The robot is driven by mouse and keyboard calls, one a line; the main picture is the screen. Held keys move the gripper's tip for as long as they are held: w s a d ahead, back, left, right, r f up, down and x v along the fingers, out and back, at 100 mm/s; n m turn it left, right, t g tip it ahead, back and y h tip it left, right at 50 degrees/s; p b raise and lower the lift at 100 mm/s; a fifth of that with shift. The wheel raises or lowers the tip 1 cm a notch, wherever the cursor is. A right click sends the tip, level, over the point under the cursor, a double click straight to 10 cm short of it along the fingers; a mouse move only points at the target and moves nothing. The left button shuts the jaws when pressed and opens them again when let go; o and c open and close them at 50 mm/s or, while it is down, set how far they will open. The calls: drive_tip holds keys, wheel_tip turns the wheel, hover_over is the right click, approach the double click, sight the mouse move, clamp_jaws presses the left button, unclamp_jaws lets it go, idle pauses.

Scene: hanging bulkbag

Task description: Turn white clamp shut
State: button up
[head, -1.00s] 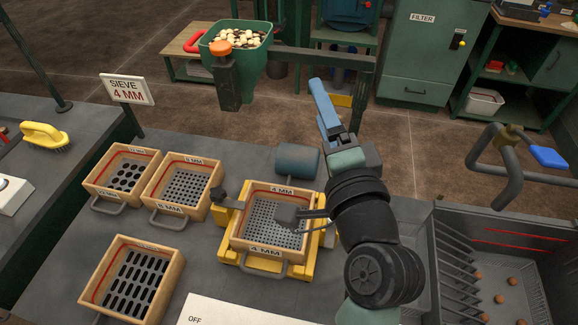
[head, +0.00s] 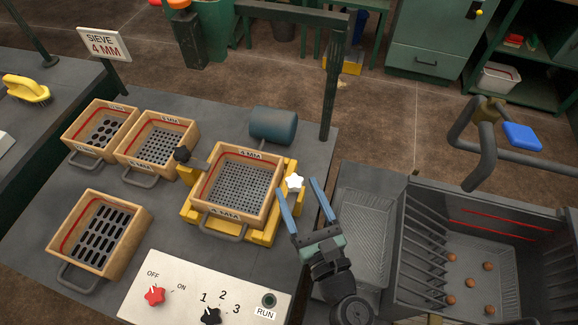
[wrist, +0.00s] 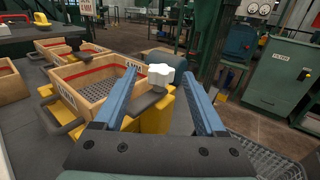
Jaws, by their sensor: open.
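The white clamp (head: 294,181) is a small lobed knob on the right side of the yellow sieve holder (head: 266,236). In the wrist view the white clamp (wrist: 160,74) shows between my finger tips, farther off, with a dark arm below it. A wooden 4 MM sieve (head: 242,184) sits in the holder. My gripper (head: 304,199) is open and empty, its blue fingers pointing toward the clamp from the near right. In the wrist view my gripper (wrist: 160,92) has its fingers wide apart, not touching the clamp. A dark knob (head: 182,154) is at the holder's left side.
Several spare sieves (head: 100,232) stand to the left. A white control panel (head: 207,288) with red and black knobs is in front. A blue-grey cylinder (head: 274,124) stands behind the holder. A grey bin (head: 470,245) with brown balls is at the right.

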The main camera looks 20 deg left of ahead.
sight(291, 175)
drive_tip(key=x, duration=0.6)
drive_tip(key=shift+a, duration=0.1)
drive_tip(key=shift+c, duration=0.3)
clamp_jaws()
